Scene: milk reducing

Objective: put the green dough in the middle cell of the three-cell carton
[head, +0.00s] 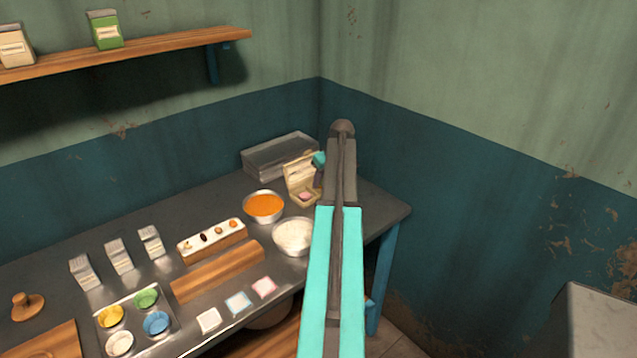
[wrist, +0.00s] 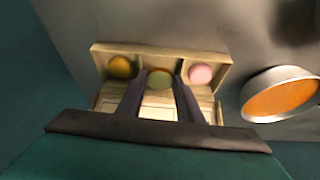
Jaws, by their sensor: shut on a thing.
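The open three-cell carton (head: 288,171) stands at the right end of the table, its lid raised; it also fills the middle of the wrist view (wrist: 107,50). In the wrist view an orange-yellow dough ball (wrist: 120,67) sits in the left cell and a pink one (wrist: 200,74) in the right cell. My gripper (wrist: 161,76) is shut on the green dough (wrist: 160,80), which lines up with the middle cell. I cannot tell whether the dough touches the cell floor. In the head view my arm partly covers the carton, and the green dough is hidden.
A bowl of orange filling (head: 264,205) stands left of the carton, with a bowl of white powder (head: 293,237) in front. A metal box (head: 279,157) lies behind.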

